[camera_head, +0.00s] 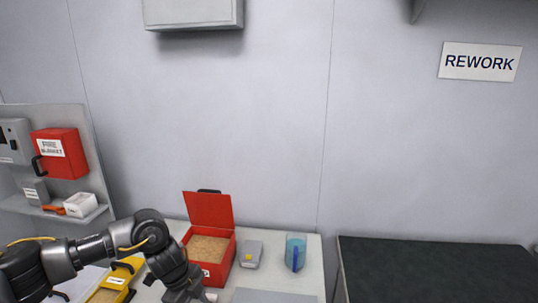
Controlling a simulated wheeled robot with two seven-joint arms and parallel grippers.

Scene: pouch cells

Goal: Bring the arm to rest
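My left arm comes in from the lower left. My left gripper (186,294) points down at the bottom edge, in front of a red open box (216,273). Its fingertips are at or below the picture edge, so I cannot see whether it is open or shut, or whether it holds anything. My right arm and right gripper are not in view.
The red box has its lid up and holds tan granular material. A grey device (250,254) and a blue cup (296,253) stand right of it on the white table (314,279). A yellow tray (103,295) lies left. A dark-topped bench (440,271) stands right, clear.

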